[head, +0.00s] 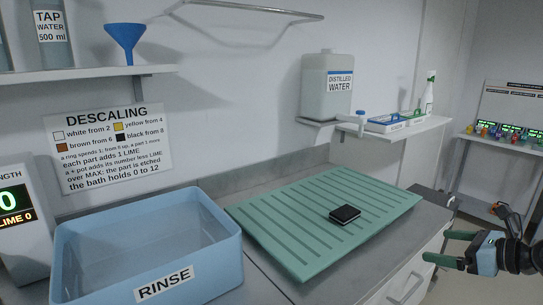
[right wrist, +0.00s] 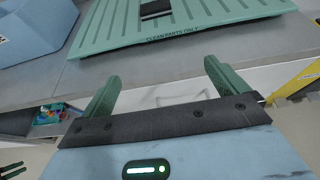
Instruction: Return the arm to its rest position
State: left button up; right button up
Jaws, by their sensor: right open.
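My right gripper (head: 436,247) is at the right edge of the head view, in front of the counter and off its edge. Its two green fingers are spread apart with nothing between them. In the right wrist view the open fingers (right wrist: 160,88) point toward the counter front and the green mat.
A ribbed green mat (head: 290,215) on the counter carries a small black-topped block (head: 345,214). A blue bin labelled RINSE (head: 110,270) stands left. Drawer handles (head: 407,288) protrude from the counter front.

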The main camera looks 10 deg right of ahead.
jog(key=s+a+f+n+g+h+p, duration=0.15)
jog(key=s+a+f+n, duration=0.25)
jog(key=s+f+n, duration=0.6)
jog(key=s+a+f+n+g+h+p, duration=0.15)
jog(key=s+a+f+n, duration=0.35)
jog(key=f, duration=0.9)
pick_arm(q)
jog(key=w+a+r+t+p, duration=0.1)
jog(key=w+r+p, duration=0.3)
jog(key=r, duration=0.5)
jog(key=shift+w+r+t+p, duration=0.4)
jog(key=shift+w+t, duration=0.1)
jog(key=shift+w, duration=0.7)
pick_arm(e)
jog(key=s+a+f+n, duration=0.2)
jog(key=s+a+n, duration=0.7)
jog(key=a, duration=0.2)
jog(key=s+a+f+n, duration=0.1)
jog(key=s+a+n, duration=0.8)
jog(key=a, duration=0.2)
jog(key=shift+a+f+g, duration=0.3)
jog(key=shift+f+g, duration=0.05)
jog(key=shift+g, duration=0.05)
pick_arm(q)
jog(key=shift+d, duration=0.15)
pick_arm(e)
jog(key=shift+s, duration=0.1)
